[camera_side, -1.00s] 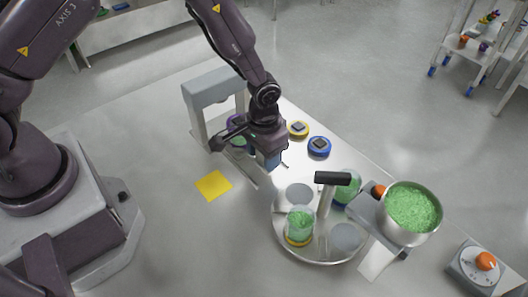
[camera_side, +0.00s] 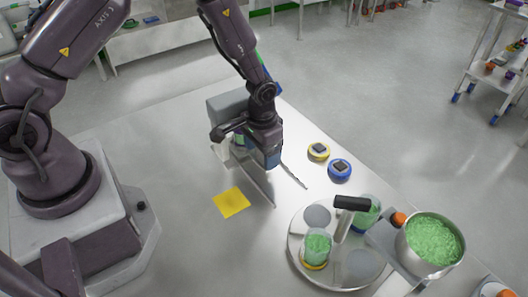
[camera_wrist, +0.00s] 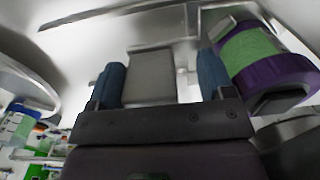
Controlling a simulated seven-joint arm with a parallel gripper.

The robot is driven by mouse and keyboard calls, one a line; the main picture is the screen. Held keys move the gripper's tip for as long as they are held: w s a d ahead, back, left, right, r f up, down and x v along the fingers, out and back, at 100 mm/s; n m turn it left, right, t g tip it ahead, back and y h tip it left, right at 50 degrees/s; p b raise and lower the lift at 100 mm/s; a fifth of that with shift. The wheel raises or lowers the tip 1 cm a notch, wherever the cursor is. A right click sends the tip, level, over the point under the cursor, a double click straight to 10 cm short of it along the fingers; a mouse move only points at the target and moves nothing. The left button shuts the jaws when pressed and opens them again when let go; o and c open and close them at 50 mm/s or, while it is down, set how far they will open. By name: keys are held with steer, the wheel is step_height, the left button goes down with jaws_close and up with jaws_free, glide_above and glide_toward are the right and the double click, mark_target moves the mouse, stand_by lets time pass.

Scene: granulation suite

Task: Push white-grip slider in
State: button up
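My gripper (camera_side: 270,165) points down beside the grey arch-shaped stand (camera_side: 228,103) in the side view. In the wrist view its two blue fingers (camera_wrist: 162,80) are apart, with a pale grey block (camera_wrist: 150,78) showing between them. A gap shows between the block and the right finger; I cannot tell whether the left finger touches it. This block may be the white-grip slider's grip, but its identity is unclear. In the side view my gripper hides that spot. Thin metal guide edges (camera_side: 294,176) run out from below my gripper.
A purple-ended container with a green band (camera_wrist: 255,58) stands close by the right finger. Yellow (camera_side: 318,151) and blue (camera_side: 340,169) discs lie to the right. A round tray (camera_side: 296,262) carries green-filled beakers and a black-topped post (camera_side: 351,203). A yellow square (camera_side: 231,202) lies on clear table.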

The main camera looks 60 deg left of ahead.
steer(key=shift+d, duration=0.15)
steer(key=shift+r, duration=0.35)
step_height(320, 180, up, 12)
steer(key=shift+r, duration=0.15)
steer(key=s+r+t, duration=0.1)
steer(key=s+r, duration=0.2)
steer(key=r, duration=0.4)
steer(key=s+r+t, duration=0.2)
steer(key=s+r, duration=0.2)
steer(key=r, duration=0.2)
steer(key=s+a+r+t, duration=0.1)
steer(key=s+r, duration=0.5)
steer(key=s, duration=0.6)
steer(key=shift+a+t, duration=0.15)
steer(key=shift+t, duration=0.65)
